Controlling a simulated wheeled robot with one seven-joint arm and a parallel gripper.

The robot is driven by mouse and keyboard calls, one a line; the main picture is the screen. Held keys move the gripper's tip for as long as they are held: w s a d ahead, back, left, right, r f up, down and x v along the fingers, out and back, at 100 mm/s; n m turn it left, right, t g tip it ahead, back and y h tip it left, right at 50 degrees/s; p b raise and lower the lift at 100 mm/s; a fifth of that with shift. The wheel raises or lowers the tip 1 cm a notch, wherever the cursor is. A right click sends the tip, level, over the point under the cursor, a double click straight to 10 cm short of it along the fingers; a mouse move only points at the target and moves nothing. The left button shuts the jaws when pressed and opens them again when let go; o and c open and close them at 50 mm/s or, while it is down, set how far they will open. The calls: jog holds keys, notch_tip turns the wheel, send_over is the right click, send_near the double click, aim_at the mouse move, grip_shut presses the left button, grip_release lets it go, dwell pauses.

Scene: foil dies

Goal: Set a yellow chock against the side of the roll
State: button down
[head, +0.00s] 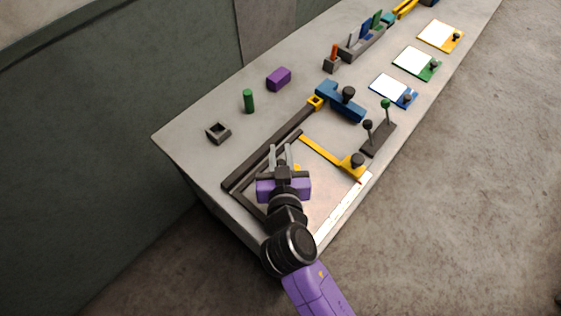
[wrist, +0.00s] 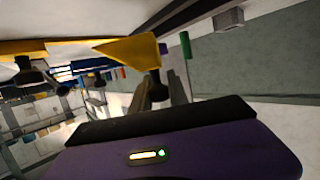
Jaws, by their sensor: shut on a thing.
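My gripper (head: 281,155) is low over the near end of the bench, inside a dark frame. In the wrist view, a yellow wedge-shaped chock (wrist: 133,49) is between the fingers of my gripper (wrist: 161,88), its pointed end toward the left. A dark knob shows just below it. In the head view only a small yellow patch of the chock (head: 297,168) shows beside the fingers; my gripper body hides the rest. I cannot make out a roll for certain in either view.
A dark frame (head: 238,178) surrounds the gripper, with a yellow bar (head: 322,151) to the right and a blue clamp block (head: 335,99) beyond. Knobbed levers (head: 377,139) are at right.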

jog(key=shift+f, duration=2.45)
jog(key=shift+f+b, duration=0.15)
jog(key=shift+b, duration=0.15)
jog(key=c, duration=1.3)
grip_release()
jog(key=shift+r, duration=0.2)
jog(key=shift+s+d+f, duration=0.1)
jog(key=shift+s, duration=0.3)
jog(key=b+v, duration=0.2)
jog(key=v, duration=0.8)
jog(key=shift+s+b, duration=0.1)
jog(key=shift+b, duration=0.3)
jog(key=shift+s+r, duration=0.3)
jog(key=shift+s, duration=0.2)
